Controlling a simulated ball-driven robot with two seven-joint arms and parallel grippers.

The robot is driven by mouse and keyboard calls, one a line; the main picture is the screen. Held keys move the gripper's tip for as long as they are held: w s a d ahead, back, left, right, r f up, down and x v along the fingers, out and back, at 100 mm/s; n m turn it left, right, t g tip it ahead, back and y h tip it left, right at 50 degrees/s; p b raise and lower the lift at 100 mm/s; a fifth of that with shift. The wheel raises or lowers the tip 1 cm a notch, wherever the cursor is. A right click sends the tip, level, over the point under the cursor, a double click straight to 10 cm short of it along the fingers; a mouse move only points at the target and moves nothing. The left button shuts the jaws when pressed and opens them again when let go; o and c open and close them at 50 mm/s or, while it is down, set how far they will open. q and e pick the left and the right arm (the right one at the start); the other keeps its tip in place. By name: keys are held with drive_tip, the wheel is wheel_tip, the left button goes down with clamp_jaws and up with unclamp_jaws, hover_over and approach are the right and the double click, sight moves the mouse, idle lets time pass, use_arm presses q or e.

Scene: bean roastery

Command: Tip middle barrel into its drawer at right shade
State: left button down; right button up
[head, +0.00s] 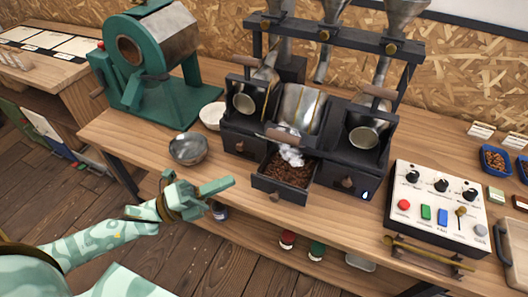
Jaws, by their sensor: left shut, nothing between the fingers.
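The middle barrel (303,108) is a silvery drum in the black roaster stand. It is tipped forward, its wooden handle (283,135) low in front, unlike the handles of the side barrels. The middle drawer (268,186) is pulled out below it. Brown beans (290,172) lie in the drawer, and white smoke (291,153) hangs between barrel and drawer. The barrel's mouth is hidden. My left gripper (212,189) is shut and empty, left of the drawer and apart from it and the handle. My right gripper is not in view.
The left barrel (245,103) and right barrel (364,136) face forward, handles up. A grey bowl (188,149) and a white bowl (212,115) stand left of the stand. A control box (437,215) with knobs and buttons stands right. A green machine (160,90) stands back left.

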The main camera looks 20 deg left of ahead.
use_arm(q)
drive_tip(key=w+a+x, duration=0.2)
drive_tip(key=x, duration=0.9)
drive_tip(key=shift+w+d+r+p, duration=0.2)
drive_tip(key=shift+d+r+p, duration=0.15)
drive_tip(key=shift+r+p, duration=0.1)
